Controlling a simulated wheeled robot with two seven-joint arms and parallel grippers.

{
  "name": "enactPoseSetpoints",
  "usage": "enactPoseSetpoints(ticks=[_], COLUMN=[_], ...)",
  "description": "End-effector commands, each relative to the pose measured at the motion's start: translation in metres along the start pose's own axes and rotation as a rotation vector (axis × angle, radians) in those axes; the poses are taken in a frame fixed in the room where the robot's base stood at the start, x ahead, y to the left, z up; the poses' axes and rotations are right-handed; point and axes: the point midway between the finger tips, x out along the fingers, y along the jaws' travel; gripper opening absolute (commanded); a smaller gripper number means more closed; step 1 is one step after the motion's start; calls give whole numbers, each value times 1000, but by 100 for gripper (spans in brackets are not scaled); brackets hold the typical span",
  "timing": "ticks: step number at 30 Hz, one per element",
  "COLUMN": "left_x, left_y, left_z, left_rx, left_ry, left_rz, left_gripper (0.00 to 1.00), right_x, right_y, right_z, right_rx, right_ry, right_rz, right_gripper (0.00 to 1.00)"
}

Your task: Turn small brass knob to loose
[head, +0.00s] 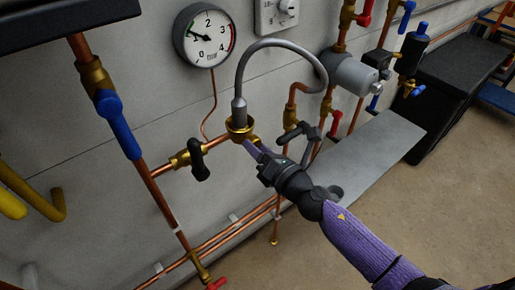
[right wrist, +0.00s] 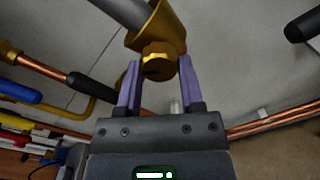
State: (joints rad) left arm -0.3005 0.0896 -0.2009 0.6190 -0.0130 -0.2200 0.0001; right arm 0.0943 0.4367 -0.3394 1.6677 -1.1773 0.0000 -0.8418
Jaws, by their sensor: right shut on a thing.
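The small brass knob (right wrist: 158,60) shows in the right wrist view, with a dark slot or mark on its face. It sits on the underside of a brass fitting (head: 238,127) at the lower end of a grey braided hose (head: 243,78). My right gripper (head: 248,145) reaches it from the lower right. Its purple fingers (right wrist: 158,66) are shut on the knob, one on each side. In the head view the fingers and fitting mostly hide the knob. My left gripper is not in view.
A black-handled valve (head: 198,160) is close left of the fitting, and another black handle (head: 310,131) is close right. A pressure gauge (head: 205,36) hangs above. Copper pipes (head: 228,235) run low along the wall. Open floor (head: 450,190) lies at the right.

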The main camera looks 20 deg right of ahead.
Motion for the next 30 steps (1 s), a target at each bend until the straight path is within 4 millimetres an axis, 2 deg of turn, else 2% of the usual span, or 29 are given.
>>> enactPoseSetpoints(ticks=[15, 30], left_x=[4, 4], left_y=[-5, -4], left_z=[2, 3], left_rx=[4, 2], left_ry=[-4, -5], left_rz=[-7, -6], left_gripper=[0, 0], right_x=[0, 0], right_y=[-2, -3], right_z=[-1, -1], right_rx=[-457, -686], right_ry=[3, 4], right_rz=[0, 1], right_gripper=[0, 0])
